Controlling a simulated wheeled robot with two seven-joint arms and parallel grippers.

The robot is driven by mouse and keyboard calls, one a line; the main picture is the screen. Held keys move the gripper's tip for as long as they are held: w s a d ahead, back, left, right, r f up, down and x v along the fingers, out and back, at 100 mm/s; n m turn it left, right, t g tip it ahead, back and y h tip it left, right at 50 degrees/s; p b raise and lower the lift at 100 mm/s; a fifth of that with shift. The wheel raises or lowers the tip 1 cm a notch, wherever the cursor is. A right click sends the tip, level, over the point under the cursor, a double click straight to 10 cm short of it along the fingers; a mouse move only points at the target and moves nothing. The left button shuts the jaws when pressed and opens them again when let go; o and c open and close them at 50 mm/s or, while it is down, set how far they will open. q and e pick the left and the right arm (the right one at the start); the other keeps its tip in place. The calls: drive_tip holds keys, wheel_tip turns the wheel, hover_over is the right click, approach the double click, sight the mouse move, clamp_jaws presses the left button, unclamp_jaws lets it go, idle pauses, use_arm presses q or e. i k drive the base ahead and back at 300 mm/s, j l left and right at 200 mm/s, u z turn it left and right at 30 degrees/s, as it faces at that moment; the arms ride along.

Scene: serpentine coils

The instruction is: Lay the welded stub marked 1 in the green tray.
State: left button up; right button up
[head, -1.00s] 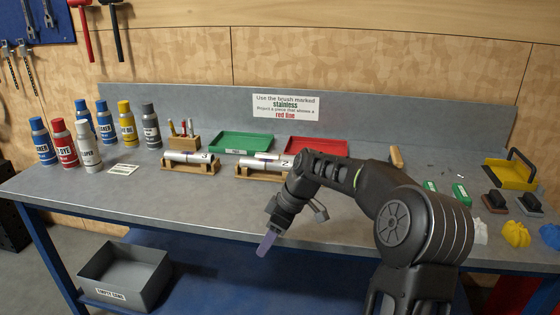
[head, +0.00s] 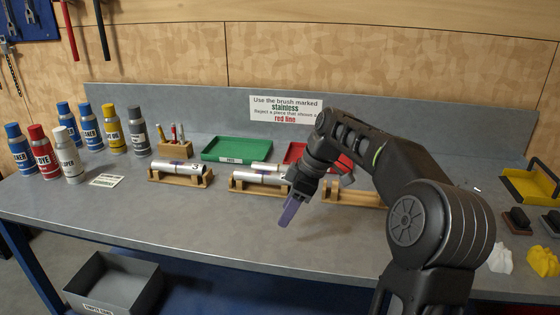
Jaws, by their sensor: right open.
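My right gripper (head: 290,211) hangs above the front middle of the bench, its purple fingers pointing down and left, open with nothing visible between them. The green tray (head: 237,150) lies at the back middle and looks empty. One silver stub (head: 178,168) lies in the left wooden cradle. Another silver stub (head: 257,177) lies in the middle cradle, its right end close to or behind my gripper. A third wooden cradle (head: 352,194) is partly behind my arm, with no stub visible in it. I cannot read a 1 on any stub. My left gripper is out of view.
A red tray (head: 297,152) is partly covered by my right arm. Several spray cans (head: 68,156) stand at the left, near a pen block (head: 175,149). A yellow holder (head: 530,187) sits at the far right. The front middle of the bench (head: 200,215) is clear.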

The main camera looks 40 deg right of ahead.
sight(240, 160)
drive_tip(key=i+l, duration=0.4)
drive_tip(key=l, duration=0.15)
drive_tip(key=i+l, duration=0.35)
drive_tip(key=l, duration=0.2)
